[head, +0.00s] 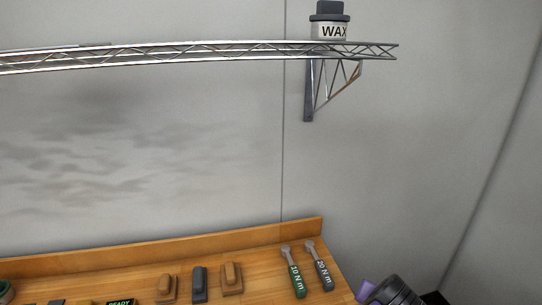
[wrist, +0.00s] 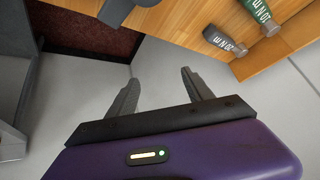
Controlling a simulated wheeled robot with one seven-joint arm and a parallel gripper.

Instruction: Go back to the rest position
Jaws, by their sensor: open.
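My gripper (wrist: 159,76) is open in the wrist view, with its two dark fingers spread apart and nothing between them. Grey floor shows behind the fingers. The gripper is beside the edge of the wooden bench (wrist: 165,20), apart from everything on it. In the head view a purple and black part of my arm shows at the bottom right, off the bench's right end; the fingers cannot be made out there.
On the bench (head: 195,239) lie a green 10 N m wrench (head: 293,272), a grey 20 N m wrench (head: 320,267) and several small blocks (head: 199,284). A READY display (head: 120,302) is partly cut off. A wax jar (head: 330,27) stands on the truss shelf (head: 220,50) above.

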